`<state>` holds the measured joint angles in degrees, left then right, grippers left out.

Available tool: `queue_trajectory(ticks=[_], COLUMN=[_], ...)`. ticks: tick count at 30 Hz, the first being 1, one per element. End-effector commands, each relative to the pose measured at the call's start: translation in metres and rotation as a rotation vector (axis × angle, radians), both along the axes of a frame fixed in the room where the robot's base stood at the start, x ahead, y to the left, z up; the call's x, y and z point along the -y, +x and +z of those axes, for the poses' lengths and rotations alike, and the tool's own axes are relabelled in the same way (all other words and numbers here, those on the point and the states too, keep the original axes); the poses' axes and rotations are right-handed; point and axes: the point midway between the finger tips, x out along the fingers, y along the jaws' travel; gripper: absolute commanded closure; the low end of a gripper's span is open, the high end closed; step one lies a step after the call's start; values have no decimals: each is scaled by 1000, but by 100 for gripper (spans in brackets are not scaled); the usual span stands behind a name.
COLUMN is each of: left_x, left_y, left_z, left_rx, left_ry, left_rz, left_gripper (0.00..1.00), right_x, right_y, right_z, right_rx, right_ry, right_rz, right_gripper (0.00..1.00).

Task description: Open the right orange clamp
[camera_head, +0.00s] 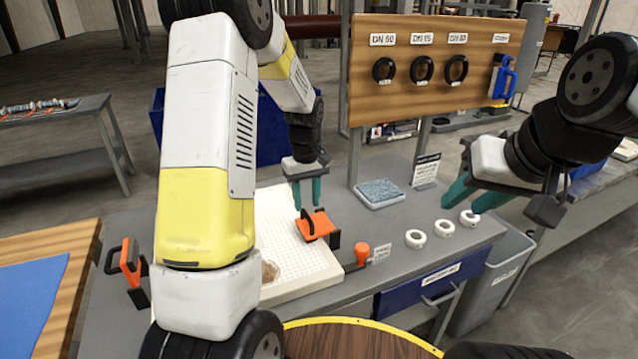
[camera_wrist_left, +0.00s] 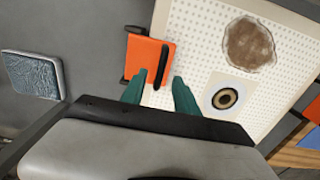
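The right orange clamp (camera_head: 320,226) sits at the right edge of the white perforated filter plate (camera_head: 312,269). It has an orange body and a black handle bar. In the left wrist view the clamp (camera_wrist_left: 146,58) lies just beyond the fingertips. My left gripper (camera_head: 308,203) is open and empty, just above the clamp; its two teal fingers show apart in the left wrist view (camera_wrist_left: 157,92). I cannot tell whether a finger touches the clamp. My right gripper (camera_head: 464,204) is open and empty, above the right side of the table, near the white rings.
Another orange clamp (camera_head: 130,262) is at the plate's left side. Three white rings (camera_head: 443,228), a small orange-headed tool (camera_head: 362,254) and a blue-grey pad (camera_head: 380,193) lie on the grey table. A wooden board (camera_head: 425,45) with black rings stands behind.

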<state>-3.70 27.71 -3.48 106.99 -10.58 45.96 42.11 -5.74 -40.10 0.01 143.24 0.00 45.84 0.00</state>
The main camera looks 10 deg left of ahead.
Motion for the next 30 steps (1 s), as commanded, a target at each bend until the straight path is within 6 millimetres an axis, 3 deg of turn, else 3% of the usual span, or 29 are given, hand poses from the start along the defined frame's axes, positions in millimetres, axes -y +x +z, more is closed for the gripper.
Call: queue_trajectory(ticks=[9, 15, 28, 30], left_x=[0, 0, 0, 0], left_y=[-1, -1, 0, 0], left_z=[-38, -53, -58, -58], left_rx=[-2, -1, 1, 1], left_ry=[0, 0, -1, -1], left_rz=[-1, -1, -1, -1], left_gripper=[64, 64, 64, 75], right_x=[0, 0, 0, 0], right_y=[0, 0, 0, 0], right_z=[0, 0, 0, 0], right_rx=[0, 0, 0, 0], right_ry=[0, 0, 0, 0], right_rz=[0, 0, 0, 0], right_gripper=[64, 64, 64, 64])
